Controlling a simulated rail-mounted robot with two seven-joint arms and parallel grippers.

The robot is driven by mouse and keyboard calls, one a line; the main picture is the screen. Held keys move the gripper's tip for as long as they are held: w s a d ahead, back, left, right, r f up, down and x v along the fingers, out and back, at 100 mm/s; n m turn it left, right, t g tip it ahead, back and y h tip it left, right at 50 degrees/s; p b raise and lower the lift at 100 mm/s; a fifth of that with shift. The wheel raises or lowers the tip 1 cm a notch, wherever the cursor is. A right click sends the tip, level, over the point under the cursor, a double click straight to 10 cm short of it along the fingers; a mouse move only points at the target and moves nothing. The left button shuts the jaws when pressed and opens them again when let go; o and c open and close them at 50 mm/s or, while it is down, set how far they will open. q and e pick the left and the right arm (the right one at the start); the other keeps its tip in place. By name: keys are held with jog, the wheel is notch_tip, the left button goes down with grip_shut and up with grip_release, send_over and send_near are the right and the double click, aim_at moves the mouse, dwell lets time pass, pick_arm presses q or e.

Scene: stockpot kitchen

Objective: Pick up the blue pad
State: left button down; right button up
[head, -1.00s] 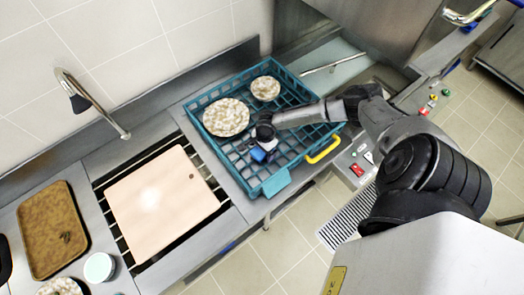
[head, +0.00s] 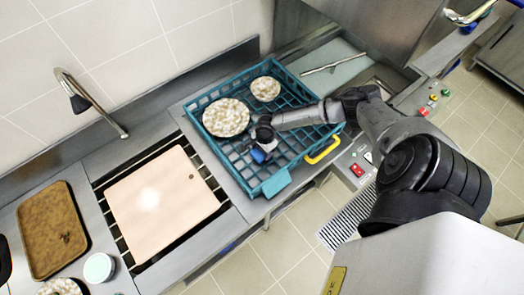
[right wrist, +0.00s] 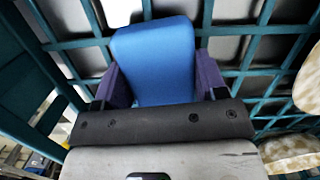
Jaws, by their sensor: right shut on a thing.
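The blue pad (right wrist: 155,62) is between the two purple fingers of my right gripper (right wrist: 162,85) in the right wrist view. The fingers press on its two sides, so the gripper is shut on it. In the head view the blue pad (head: 259,156) shows as a small patch under the right gripper (head: 261,150), inside the teal rack (head: 244,181). The gripper hides part of the pad there. I cannot tell whether the pad still touches the rack's grid floor. My left gripper is not in view.
Two speckled plates, one larger (head: 226,117) and one smaller (head: 265,89), lie in the rack near the gripper. A pale cutting board (head: 160,200), a brown tray (head: 52,229) and a cup (head: 99,267) are at the left.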

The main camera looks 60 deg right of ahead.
jog(key=shift+r, duration=0.5)
jog(key=r, duration=0.2)
jog(key=s+r, duration=0.1)
jog(key=shift+d+r, duration=0.15)
jog(key=shift+r, duration=0.25)
jog(key=s+d+r+p, duration=0.1)
jog(key=s+d+r, duration=0.1)
jog(key=s+r, duration=0.4)
jog(key=s, duration=0.4)
jog(key=shift+s+d, duration=0.15)
jog(key=shift+s, duration=0.05)
jog(key=shift+r, duration=0.1)
